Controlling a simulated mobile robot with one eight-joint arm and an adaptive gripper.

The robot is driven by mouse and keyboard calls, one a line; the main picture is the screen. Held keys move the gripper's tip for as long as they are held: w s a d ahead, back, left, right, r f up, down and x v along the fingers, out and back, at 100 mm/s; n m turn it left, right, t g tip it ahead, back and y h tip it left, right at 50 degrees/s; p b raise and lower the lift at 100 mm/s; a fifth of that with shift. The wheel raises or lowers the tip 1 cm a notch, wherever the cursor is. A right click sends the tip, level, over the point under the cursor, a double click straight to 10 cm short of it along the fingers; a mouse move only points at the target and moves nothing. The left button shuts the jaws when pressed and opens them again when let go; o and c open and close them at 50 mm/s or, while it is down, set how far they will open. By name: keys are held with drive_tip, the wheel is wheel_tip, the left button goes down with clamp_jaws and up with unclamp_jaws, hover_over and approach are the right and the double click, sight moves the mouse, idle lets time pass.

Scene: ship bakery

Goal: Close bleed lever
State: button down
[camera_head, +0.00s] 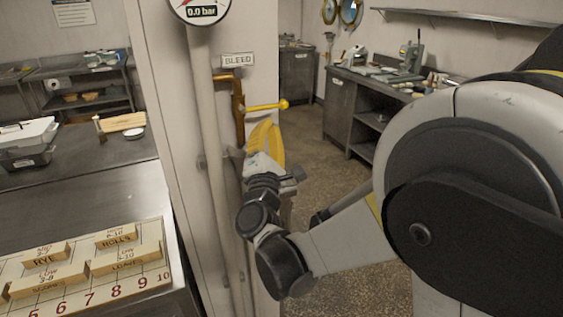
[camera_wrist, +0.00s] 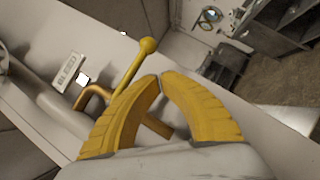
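The bleed lever (camera_head: 264,107) is a yellow rod with a ball end, sticking out to the right, roughly level, from a brass valve pipe (camera_head: 238,105) on a white panel. A "BLEED" label (camera_head: 238,60) is above it. My gripper (camera_head: 267,121), with yellow ribbed fingers, is just below the lever. In the wrist view, my gripper (camera_wrist: 162,75) has its fingertips together with nothing seen between them. The lever (camera_wrist: 130,68) shows beyond the fingers, its ball near the tips. Whether they touch it is unclear. The fingers hide part of the brass pipe (camera_wrist: 92,97).
A pressure gauge (camera_head: 202,10) reading 0.0 bar sits above a vertical grey pipe (camera_head: 208,130) left of the valve. A number board (camera_head: 85,275) with wooden blocks lies on the left counter. Open floor (camera_head: 330,150) is to the right, before a metal workbench (camera_head: 355,110).

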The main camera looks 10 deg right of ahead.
drive_tip(key=s+d+f, duration=0.2)
drive_tip(key=s+f, duration=0.5)
drive_tip(key=s, duration=0.1)
drive_tip(key=shift+s+d+f, duration=0.15)
drive_tip(key=shift+s+f, duration=0.05)
drive_tip(key=shift+s, duration=0.05)
